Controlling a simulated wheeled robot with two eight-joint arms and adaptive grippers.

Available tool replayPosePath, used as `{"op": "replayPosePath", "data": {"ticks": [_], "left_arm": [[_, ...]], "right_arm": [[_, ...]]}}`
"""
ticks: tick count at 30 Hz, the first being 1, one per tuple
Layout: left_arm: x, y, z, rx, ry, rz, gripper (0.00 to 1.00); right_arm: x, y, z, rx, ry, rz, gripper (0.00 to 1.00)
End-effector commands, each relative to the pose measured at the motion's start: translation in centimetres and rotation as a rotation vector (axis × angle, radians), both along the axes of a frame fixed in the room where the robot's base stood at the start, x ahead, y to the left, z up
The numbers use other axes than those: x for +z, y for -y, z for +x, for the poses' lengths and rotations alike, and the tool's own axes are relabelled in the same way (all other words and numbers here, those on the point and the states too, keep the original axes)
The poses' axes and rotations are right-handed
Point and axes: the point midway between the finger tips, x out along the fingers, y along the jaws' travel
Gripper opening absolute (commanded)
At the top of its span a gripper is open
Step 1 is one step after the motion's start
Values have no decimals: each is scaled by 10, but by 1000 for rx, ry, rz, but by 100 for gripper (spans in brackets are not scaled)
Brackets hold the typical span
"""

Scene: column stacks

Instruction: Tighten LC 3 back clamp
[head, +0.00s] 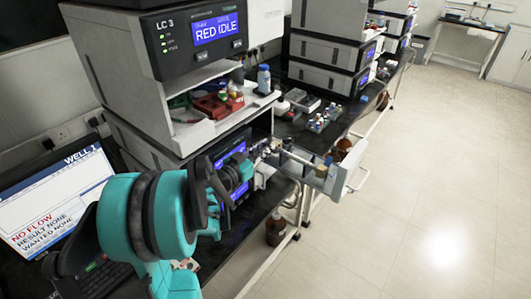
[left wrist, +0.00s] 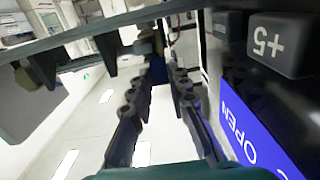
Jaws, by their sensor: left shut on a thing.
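The LC 3 unit (head: 165,40) stands at upper left, its screen reading "RED IDLE". Below it an open drawer (head: 335,180) sticks out to the right, with a pale column (head: 300,158) lying along it. My left gripper (head: 259,153) reaches to the drawer's inner end, by the unit's front. In the left wrist view its dark fingers (left wrist: 158,55) close in on a small tan and dark part (left wrist: 146,44), which seems to be the back clamp. The fingertips hide most of it, so its tightness cannot be told. My right gripper is not in view.
A blue panel reading "OPEN" (left wrist: 262,135) and a "+5" button (left wrist: 280,43) are close beside the fingers. A shelf with a red rack (head: 215,103) and bottle (head: 264,78) is above. A laptop (head: 55,200) is at left. The floor at right is clear.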

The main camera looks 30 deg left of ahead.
Motion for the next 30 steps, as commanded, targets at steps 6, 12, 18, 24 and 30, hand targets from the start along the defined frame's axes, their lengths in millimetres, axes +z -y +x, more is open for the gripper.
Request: {"op": "replayPosePath", "data": {"ticks": [6,12,18,24,30], "left_arm": [[-3,0,-1,-1,30,-1,0],[-2,0,-1,-1,34,-2,0],[-2,0,-1,-1,34,-2,20],[-2,0,-1,-1,34,-3,38],[-2,0,-2,-1,34,-3,38]], "right_arm": [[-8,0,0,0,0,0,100],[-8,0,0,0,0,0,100],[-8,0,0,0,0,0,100],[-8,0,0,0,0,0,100],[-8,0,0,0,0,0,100]]}}
